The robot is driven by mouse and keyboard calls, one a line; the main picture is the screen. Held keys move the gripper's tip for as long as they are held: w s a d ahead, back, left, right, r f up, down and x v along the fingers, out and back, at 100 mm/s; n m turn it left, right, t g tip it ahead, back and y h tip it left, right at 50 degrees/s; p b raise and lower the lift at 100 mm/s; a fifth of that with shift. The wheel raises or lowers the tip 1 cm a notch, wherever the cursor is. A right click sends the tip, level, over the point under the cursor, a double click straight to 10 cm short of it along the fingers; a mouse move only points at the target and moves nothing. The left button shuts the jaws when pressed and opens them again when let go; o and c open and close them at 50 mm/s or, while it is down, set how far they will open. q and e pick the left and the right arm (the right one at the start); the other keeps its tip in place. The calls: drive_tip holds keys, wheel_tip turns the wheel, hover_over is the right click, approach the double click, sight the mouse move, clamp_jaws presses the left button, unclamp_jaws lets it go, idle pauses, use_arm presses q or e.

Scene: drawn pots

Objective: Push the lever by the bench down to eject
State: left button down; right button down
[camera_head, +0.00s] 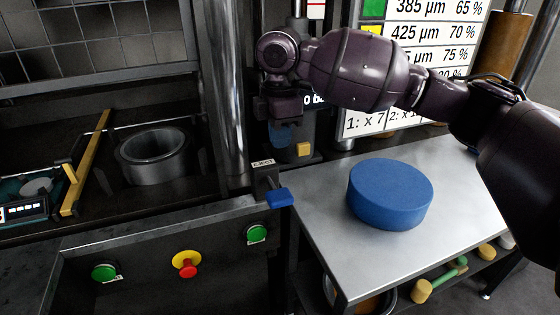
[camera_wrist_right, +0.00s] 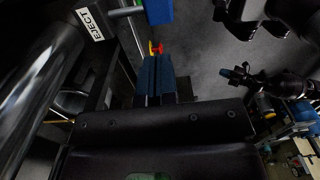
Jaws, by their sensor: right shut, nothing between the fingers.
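The blue lever (camera_head: 279,197) sticks out at the bench's left front corner, under a small EJECT label (camera_head: 263,163). In the right wrist view the EJECT label (camera_wrist_right: 90,25) is at the upper left, and a blue block that looks like the lever (camera_wrist_right: 158,10) is at the top edge. My right gripper (camera_head: 281,136) points down above the lever, apart from it, with its blue fingers shut and empty. The fingers (camera_wrist_right: 155,75) also show in the right wrist view. A dark arm with a blue tip, seemingly my left gripper (camera_wrist_right: 240,73), shows small there; its jaws are unclear.
A thick blue disc (camera_head: 390,193) lies on the metal bench (camera_head: 328,243). A control panel with green buttons (camera_head: 257,234) and a red and yellow stop button (camera_head: 187,264) is left of the lever. A steel column (camera_head: 223,90) stands behind it. A grey ring (camera_head: 154,155) sits further left.

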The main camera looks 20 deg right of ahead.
sight(280, 195)
wheel_tip(280, 195, down, 13)
drive_tip(key=shift+f+b, duration=0.15)
drive_tip(key=shift+b, duration=0.75)
